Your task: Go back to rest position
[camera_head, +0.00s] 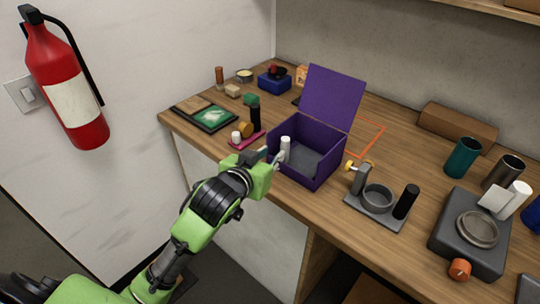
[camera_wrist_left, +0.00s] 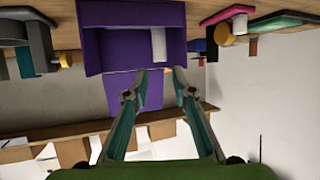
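My left gripper (camera_head: 270,156) is at the front left edge of an open purple box (camera_head: 312,170). In the left wrist view the two fingers (camera_wrist_left: 160,72) are apart with nothing seen between them. The purple box (camera_wrist_left: 112,50) is just beyond the fingertips. A white cylinder (camera_head: 285,149) stands upright inside the box at its left side; it also shows in the left wrist view (camera_wrist_left: 158,45), beyond the fingertips. The box's lid (camera_head: 333,95) is raised. My right gripper is not in view.
The wooden counter (camera_head: 400,140) is crowded. Left of the box are a pink tray (camera_head: 247,141) with small items and a dark framed board (camera_head: 205,115). To the right are a grey holder with a ring (camera_head: 378,197) and a grey scale-like device (camera_head: 470,235). A fire extinguisher (camera_head: 70,90) hangs at left.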

